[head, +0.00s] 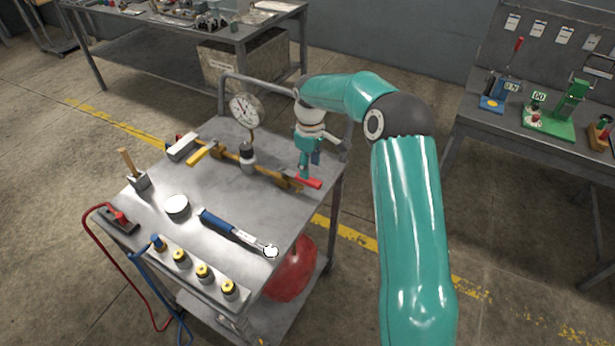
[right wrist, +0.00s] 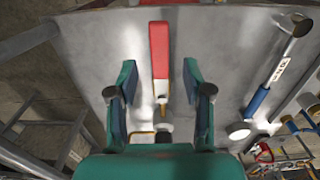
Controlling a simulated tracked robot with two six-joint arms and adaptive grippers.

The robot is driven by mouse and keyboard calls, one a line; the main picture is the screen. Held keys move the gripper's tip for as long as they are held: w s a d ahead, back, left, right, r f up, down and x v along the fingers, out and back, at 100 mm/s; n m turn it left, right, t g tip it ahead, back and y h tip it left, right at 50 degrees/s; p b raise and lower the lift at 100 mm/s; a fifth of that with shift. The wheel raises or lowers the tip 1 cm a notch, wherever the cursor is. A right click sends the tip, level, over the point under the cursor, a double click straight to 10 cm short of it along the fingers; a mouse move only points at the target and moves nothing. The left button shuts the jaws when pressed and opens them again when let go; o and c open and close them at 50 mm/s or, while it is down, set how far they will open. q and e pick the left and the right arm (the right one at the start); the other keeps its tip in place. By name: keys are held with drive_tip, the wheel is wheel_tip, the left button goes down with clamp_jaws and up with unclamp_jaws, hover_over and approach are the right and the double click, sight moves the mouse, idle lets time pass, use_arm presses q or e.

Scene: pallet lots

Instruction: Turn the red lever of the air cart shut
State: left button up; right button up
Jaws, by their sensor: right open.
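The air cart (head: 225,185) is a grey metal cart with a brass pipe (head: 228,155) across its top. The red lever (head: 308,182) is at the right end of the pipe and lies roughly in line with it. My right gripper (head: 308,165) is over the lever and hides part of the valve. In the right wrist view, the red lever (right wrist: 159,50) runs lengthwise in the gap between the fingers of my open right gripper (right wrist: 159,80). Gaps show on both sides, and no contact is visible. My left gripper is not in view.
A round gauge (head: 244,108) stands up from the pipe. A blue-handled wrench (head: 225,225), a white round lid (head: 177,206) and several brass fittings (head: 203,272) are on the cart. A red tank (head: 290,272) sits below. Workbenches stand behind and at right.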

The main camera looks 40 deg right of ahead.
sight(310, 179)
wheel_tip(310, 179, down, 5)
drive_tip(key=shift+p, duration=0.3)
clamp_jaws()
